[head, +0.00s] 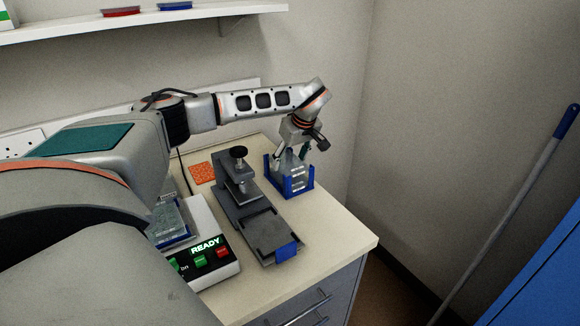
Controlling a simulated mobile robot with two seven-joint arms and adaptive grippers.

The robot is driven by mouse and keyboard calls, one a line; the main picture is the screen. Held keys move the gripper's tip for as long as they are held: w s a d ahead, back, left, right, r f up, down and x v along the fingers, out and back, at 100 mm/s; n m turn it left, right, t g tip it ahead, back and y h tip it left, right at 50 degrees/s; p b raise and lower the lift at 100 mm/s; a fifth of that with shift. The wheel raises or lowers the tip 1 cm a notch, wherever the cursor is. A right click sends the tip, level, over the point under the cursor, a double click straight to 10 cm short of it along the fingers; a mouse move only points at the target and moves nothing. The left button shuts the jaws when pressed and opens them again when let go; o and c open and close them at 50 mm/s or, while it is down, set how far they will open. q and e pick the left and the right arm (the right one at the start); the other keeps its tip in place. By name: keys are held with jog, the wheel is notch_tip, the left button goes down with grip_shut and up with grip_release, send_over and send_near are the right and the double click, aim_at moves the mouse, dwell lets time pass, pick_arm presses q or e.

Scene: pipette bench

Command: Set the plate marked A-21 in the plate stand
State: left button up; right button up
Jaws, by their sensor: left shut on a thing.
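A blue stand (299,188) with upright corner posts stands at the back right of the bench. A clear, pale plate (294,170) is in it or just over it; I cannot tell whether it is fully seated. My left gripper (291,154) reaches down from above and is shut on this plate. No A-21 mark is readable at this size. My right gripper is not in view.
A grey clamp-like device (236,195) with a black knob and a blue tab stands left of the stand. A control box (215,256) reads READY. An orange mat (201,173) lies behind. Bare bench (335,232) lies front right, up to its edge.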

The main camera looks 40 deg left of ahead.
aim_at(290, 166)
pick_arm(q)
jog(key=shift+f, duration=1.4)
jog(key=shift+f, duration=0.3)
jog(key=o, duration=1.1)
jog(key=v, duration=1.2)
jog(key=shift+r, duration=0.25)
